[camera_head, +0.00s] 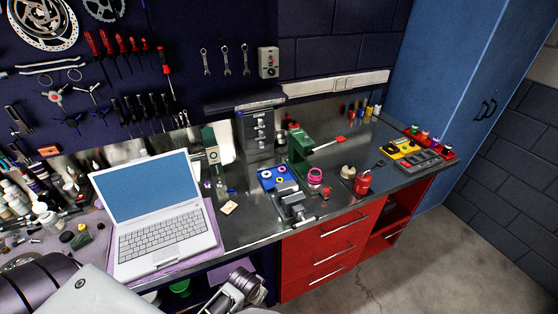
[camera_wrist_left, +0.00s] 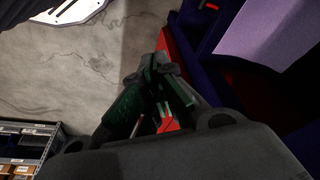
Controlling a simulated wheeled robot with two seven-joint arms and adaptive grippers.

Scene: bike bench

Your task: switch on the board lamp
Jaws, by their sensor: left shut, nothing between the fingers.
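A small grey switch box (camera_head: 268,62) with a red part and a dark knob is mounted on the dark tool board (camera_head: 225,25), right of the hanging wrenches. I cannot tell from its small size whether it is on, and no lit lamp is clearly visible. My left gripper (camera_head: 240,287) is low at the bottom of the head view, in front of the bench edge and far below the box. In the left wrist view its fingers (camera_wrist_left: 163,85) are together and hold nothing, above the concrete floor. My right gripper is not in view.
A laptop (camera_head: 160,215) stands on the bench at the left. A dark drawer tower (camera_head: 260,132), a green press (camera_head: 299,150) and a vise (camera_head: 292,202) stand below the switch box. Red drawers (camera_head: 325,250) are under the bench. The floor (camera_head: 440,265) at right is clear.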

